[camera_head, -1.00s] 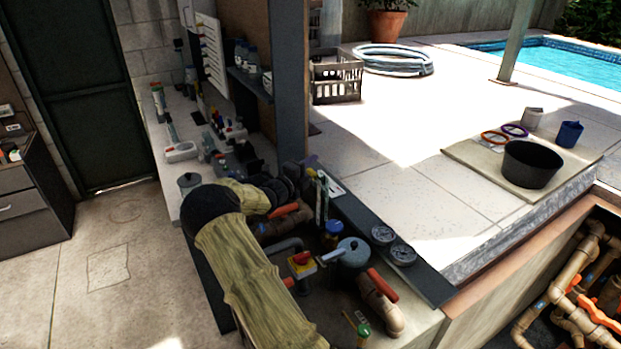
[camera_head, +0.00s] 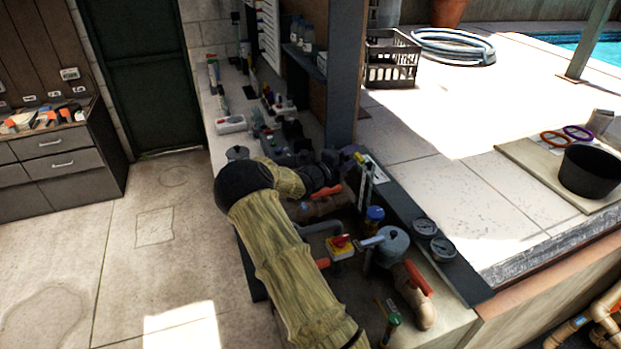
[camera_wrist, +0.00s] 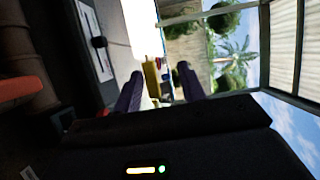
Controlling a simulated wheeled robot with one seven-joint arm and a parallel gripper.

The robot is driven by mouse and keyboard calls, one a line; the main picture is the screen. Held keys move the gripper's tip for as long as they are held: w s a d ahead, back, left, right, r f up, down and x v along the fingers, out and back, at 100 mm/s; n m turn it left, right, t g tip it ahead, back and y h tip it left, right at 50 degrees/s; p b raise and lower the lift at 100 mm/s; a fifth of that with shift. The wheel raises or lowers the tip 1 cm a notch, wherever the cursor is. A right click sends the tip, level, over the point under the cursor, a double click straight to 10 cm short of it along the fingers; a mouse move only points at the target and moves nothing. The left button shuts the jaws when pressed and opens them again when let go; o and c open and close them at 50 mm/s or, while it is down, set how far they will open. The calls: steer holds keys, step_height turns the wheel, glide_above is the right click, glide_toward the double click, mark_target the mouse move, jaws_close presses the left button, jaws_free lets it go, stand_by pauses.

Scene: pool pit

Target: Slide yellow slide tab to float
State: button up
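The yellow slide tab (camera_wrist: 152,80) shows in the wrist view between the two dark fingers of my gripper (camera_wrist: 160,74). The fingers are apart, with visible gaps around the tab; I cannot tell whether either touches it. In the head view my gripper (camera_head: 343,158) is at the upright gauge strip (camera_head: 367,188) beside the dark post. A small yellow piece (camera_head: 359,157), seemingly the tab, shows at the strip's top. The float marking cannot be read.
A grey-lidded pot (camera_head: 392,246), a red-and-yellow switch (camera_head: 341,246), pipes with orange handles (camera_head: 418,279) and two round gauges (camera_head: 425,227) crowd the bench below my arm. The dark post (camera_head: 344,80) stands close behind my gripper. Open floor (camera_head: 150,250) lies left.

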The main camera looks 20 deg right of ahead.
steer(key=p+v, duration=0.6)
steer(key=v, duration=1)
steer(key=shift+s+a+p, duration=0.15)
steer(key=shift+a+p, duration=0.15)
stand_by(1.2)
steer(key=shift+r+p, duration=0.1)
steer(key=shift+p, duration=0.35)
